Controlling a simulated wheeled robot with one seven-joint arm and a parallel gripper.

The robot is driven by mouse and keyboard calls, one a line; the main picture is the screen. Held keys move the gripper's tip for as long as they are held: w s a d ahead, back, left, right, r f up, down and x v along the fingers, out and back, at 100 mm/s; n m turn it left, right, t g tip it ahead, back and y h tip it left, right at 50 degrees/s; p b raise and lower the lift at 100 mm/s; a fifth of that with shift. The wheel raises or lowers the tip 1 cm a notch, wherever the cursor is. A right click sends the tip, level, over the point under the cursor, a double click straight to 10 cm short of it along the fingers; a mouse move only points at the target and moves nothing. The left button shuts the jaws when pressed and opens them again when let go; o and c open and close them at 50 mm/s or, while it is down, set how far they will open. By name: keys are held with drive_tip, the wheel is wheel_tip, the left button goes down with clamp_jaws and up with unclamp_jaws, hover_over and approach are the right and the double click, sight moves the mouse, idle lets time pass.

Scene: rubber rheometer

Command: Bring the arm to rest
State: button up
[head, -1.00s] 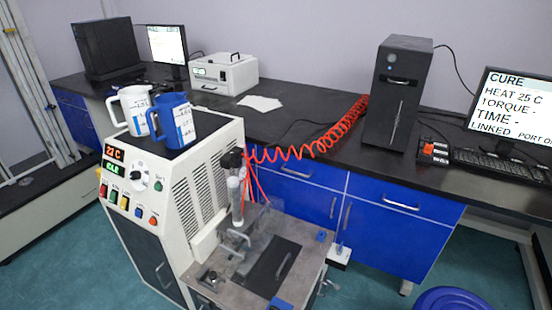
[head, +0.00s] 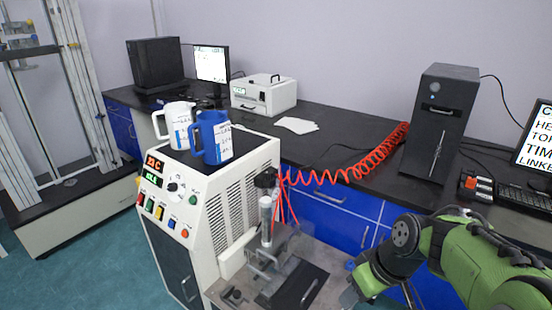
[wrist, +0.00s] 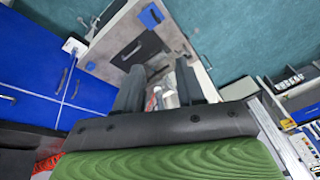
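My green arm (head: 470,258) reaches in from the lower right of the head view, bent, with its end low beside the machine's work plate. My gripper (wrist: 159,82) shows in the wrist view as two dark fingers set apart, with nothing held between them. Past the fingers lies the grey work plate (wrist: 122,64) of the machine. In the head view the fingertips are small and partly cut off at the bottom edge, so I cannot tell their distance from the plate.
The cream machine (head: 205,213) carries a white jug (head: 176,128) and a blue jug (head: 207,140) on top. A red coiled hose (head: 350,170) runs to the bench. A black tower (head: 437,125) stands behind my arm. Blue cabinets (head: 335,212) are close by.

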drive_tip(key=s+a+r+m+t+h, duration=0.1)
drive_tip(key=s+r+m+t+h, duration=0.35)
drive_tip(key=s, duration=1.05)
wheel_tip(320, 180, up, 17)
drive_tip(key=g+y+p, duration=0.1)
drive_tip(key=p, duration=1.3)
drive_tip(key=shift+f+m, duration=0.2)
drive_tip(key=shift+m, duration=0.25)
drive_tip(key=shift+s+y, duration=0.15)
drive_tip(key=shift+y, duration=0.1)
